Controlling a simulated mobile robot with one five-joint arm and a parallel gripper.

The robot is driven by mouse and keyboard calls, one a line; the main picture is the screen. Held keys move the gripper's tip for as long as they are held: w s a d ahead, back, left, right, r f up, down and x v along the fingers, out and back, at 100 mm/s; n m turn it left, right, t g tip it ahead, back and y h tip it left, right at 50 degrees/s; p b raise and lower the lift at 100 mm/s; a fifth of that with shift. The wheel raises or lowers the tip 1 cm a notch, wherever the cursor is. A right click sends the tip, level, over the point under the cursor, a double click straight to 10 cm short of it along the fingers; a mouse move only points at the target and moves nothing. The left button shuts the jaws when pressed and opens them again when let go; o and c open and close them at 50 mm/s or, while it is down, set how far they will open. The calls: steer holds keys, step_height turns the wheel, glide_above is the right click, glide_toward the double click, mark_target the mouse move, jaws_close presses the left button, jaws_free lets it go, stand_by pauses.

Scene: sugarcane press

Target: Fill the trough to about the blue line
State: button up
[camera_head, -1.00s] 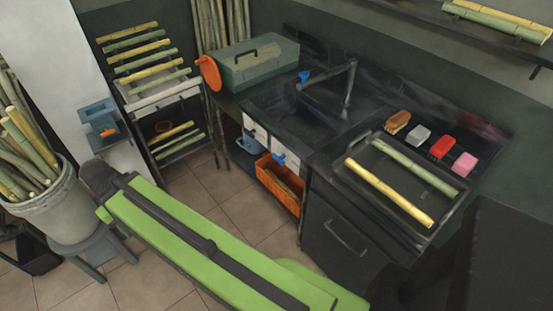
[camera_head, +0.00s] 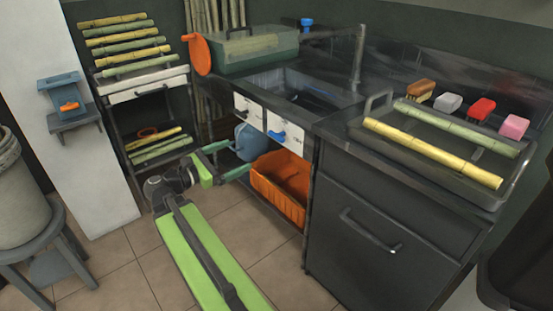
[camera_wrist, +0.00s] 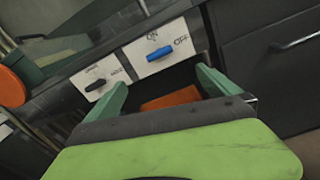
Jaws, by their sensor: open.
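The dark trough (camera_head: 262,82) is a sink basin in the counter; a faint bluish streak shows inside, and I cannot tell its water level. A dark tap (camera_head: 358,62) stands behind it. Below the front edge are two white panels. The right one bears a blue switch (camera_head: 277,136), also in the wrist view (camera_wrist: 158,53), its lever lying toward OFF, with ON above. The left one bears a black knob (camera_head: 246,103), also in the wrist view (camera_wrist: 95,85). My gripper (camera_head: 228,160) is open and empty, below and in front of the panels, touching neither.
An orange crate (camera_head: 270,200) and a blue can (camera_head: 247,150) sit on the shelf below. A tray (camera_head: 380,150) with two canes, and several brushes, lie on the counter at right. A dark cabinet (camera_head: 390,205) stands right of the crate. Tiled floor in front is clear.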

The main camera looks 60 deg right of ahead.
glide_toward(276, 135)
steer(key=x, duration=0.6)
steer(key=f+x, duration=0.1)
steer(key=x, duration=0.3)
steer(key=shift+w+d, duration=0.1)
steer(key=shift+w, duration=0.05)
steer(key=shift+c, duration=0.3)
steer(key=c, duration=1.2)
